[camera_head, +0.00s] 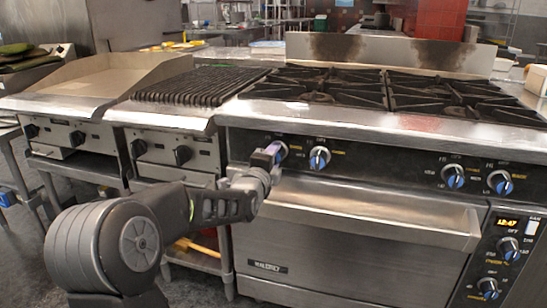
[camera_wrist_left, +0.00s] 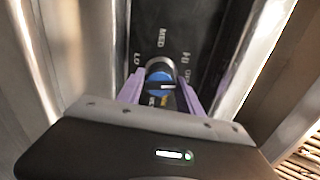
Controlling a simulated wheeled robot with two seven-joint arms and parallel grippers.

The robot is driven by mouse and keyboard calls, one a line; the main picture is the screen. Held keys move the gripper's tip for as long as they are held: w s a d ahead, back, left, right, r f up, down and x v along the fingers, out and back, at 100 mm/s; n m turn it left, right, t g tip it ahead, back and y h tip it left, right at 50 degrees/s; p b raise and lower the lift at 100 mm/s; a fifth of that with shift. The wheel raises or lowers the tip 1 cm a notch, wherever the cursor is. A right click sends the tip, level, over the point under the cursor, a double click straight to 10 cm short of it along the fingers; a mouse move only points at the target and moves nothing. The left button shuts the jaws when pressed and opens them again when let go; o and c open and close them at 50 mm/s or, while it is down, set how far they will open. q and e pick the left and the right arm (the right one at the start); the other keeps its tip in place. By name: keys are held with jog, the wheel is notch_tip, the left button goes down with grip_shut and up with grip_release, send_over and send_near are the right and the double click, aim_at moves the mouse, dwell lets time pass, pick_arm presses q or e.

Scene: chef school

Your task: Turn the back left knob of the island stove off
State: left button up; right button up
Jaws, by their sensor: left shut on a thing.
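The island stove (camera_head: 365,120) stands on the right in the head view, with a dark knob panel on its front. My left gripper (camera_head: 268,156) is shut on the leftmost knob (camera_head: 279,149) of this panel, which it partly hides. In the left wrist view the purple fingers of the gripper (camera_wrist_left: 160,88) sit on both sides of the knob (camera_wrist_left: 160,74). The knob has a silver rim and a blue face with a pale pointer line. LO, MED and HI marks show around it. My right gripper is not in view.
Another knob (camera_head: 319,158) sits just right of the held one, with more knobs (camera_head: 453,175) farther right. The oven handle ledge (camera_head: 370,213) juts out below the panel. A grill (camera_head: 200,87) and a griddle (camera_head: 115,78) stand to the left.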

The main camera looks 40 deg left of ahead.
pick_arm(q)
jog(key=shift+m, duration=1.1)
jog(key=o, duration=1.4)
jog(key=shift+c, duration=0.2)
jog(key=p+v, duration=0.2)
jog(key=v, duration=0.5)
jog(key=shift+s+d, duration=0.2)
jog(key=shift+s, duration=0.15)
jog(key=shift+f, duration=0.1)
